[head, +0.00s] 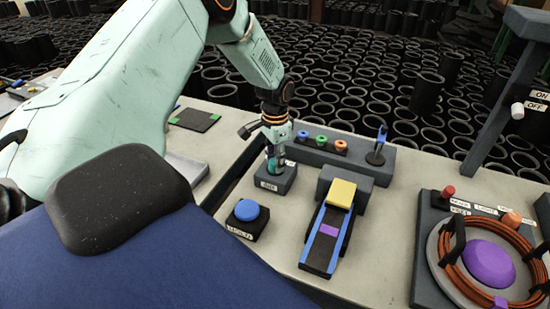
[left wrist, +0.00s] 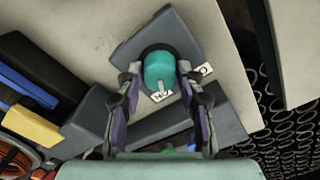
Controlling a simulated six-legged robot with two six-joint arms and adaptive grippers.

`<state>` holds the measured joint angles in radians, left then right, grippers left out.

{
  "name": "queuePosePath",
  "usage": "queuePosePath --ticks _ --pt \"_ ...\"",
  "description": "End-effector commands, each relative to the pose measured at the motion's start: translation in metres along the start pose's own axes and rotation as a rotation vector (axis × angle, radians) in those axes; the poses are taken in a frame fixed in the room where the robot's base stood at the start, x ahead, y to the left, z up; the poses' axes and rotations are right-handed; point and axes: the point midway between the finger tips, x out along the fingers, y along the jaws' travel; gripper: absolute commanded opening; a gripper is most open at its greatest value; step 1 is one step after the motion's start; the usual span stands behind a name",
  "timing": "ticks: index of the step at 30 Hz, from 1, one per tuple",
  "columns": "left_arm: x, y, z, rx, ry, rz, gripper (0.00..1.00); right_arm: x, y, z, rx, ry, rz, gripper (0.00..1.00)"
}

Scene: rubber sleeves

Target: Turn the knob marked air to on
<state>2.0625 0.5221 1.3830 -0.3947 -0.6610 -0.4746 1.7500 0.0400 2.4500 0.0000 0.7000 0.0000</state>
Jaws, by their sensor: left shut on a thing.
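The air knob is a teal round knob (left wrist: 160,70) on a grey block. In the head view the block (head: 276,184) carries a small label on its front that seems to read AIR. My left gripper (head: 275,150) reaches down onto the knob from above. In the left wrist view its two fingers (left wrist: 160,92) stand on either side of the knob, shut on it. A pale pointer mark on the knob points down in that view, towards a small white label (left wrist: 162,97) that seems to read ON upside down. Another label (left wrist: 204,69) is partly hidden. My right gripper is not in view.
A blue button (head: 247,210) stands in front of the block. A yellow-and-blue slide device (head: 333,215) and a rail of coloured knobs (head: 321,141) are to the right. A copper coil with a purple hub (head: 487,264) sits far right. Many black sleeves fill the background.

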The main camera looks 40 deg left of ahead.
Motion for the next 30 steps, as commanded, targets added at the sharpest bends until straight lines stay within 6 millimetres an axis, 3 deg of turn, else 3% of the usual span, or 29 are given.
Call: queuePosePath --ticks 18,19,27,30 --pt "0.0008 0.0007 -0.0003 0.041 0.001 0.000 0.06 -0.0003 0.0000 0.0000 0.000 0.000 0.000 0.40" --pt "0.0008 0.0007 -0.0003 0.041 0.001 0.001 0.39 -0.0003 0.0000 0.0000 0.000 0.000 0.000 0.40" --pt "0.0004 0.0004 -0.0002 0.040 0.001 0.000 0.60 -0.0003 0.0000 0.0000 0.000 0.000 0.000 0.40" --pt "0.0003 0.0003 -0.0002 0.040 0.001 0.000 0.60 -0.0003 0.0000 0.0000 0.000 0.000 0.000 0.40"
